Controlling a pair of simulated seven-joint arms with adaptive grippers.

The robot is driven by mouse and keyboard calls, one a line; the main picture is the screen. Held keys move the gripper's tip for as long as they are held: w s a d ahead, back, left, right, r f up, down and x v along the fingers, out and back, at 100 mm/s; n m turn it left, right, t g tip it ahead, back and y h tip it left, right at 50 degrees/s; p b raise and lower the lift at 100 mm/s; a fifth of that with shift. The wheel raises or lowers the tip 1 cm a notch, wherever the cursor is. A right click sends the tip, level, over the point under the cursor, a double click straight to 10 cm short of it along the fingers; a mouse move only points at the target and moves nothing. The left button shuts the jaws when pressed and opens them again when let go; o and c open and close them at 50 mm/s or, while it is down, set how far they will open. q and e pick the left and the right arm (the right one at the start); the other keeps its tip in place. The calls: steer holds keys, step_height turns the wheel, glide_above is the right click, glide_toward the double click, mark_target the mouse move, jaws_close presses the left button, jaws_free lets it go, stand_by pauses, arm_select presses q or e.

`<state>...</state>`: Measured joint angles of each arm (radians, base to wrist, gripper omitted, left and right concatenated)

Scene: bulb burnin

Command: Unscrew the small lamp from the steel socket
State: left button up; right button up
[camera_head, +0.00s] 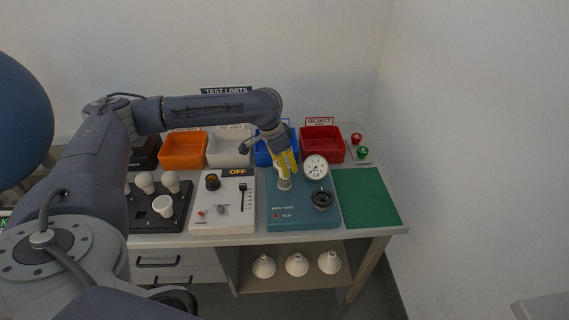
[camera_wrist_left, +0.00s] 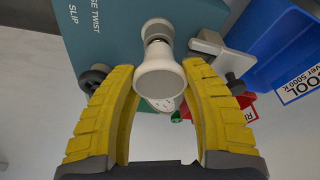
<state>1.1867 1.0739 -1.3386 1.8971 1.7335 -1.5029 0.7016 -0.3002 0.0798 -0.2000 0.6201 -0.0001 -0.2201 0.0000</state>
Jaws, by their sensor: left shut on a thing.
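The small lamp (camera_wrist_left: 160,80) is white with a round face and a narrower neck. In the left wrist view its neck end meets the steel socket (camera_wrist_left: 157,29) on the teal tester (camera_head: 292,216). My left gripper (camera_wrist_left: 162,70) has its yellow fingers on either side of the lamp and is shut on it. Whether the lamp's thread is still engaged cannot be told. My right gripper is in neither view.
The tester carries a dial gauge (camera_head: 316,167) and black knob (camera_head: 322,199). Left are a white switch box (camera_head: 234,222) reading OFF and a black rack (camera_head: 146,217) with bulbs. Orange (camera_head: 183,150), white, blue and red (camera_head: 322,145) bins stand behind. A green mat (camera_head: 368,198) lies clear at right.

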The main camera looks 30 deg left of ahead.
arm_select(q)
steer(key=n+y, duration=0.1)
steer(key=n, duration=0.4)
steer(key=shift+t, duration=0.3)
steer(key=n+y, duration=0.1)
steer(key=n, duration=0.4)
steer(key=shift+n+y, duration=0.4)
steer(key=n+g+y, duration=0.1)
steer(key=n, duration=0.4)
steer(key=shift+r, duration=0.1)
steer(key=n+g+y, duration=0.1)
steer(key=n, duration=0.5)
steer(key=o, duration=1)
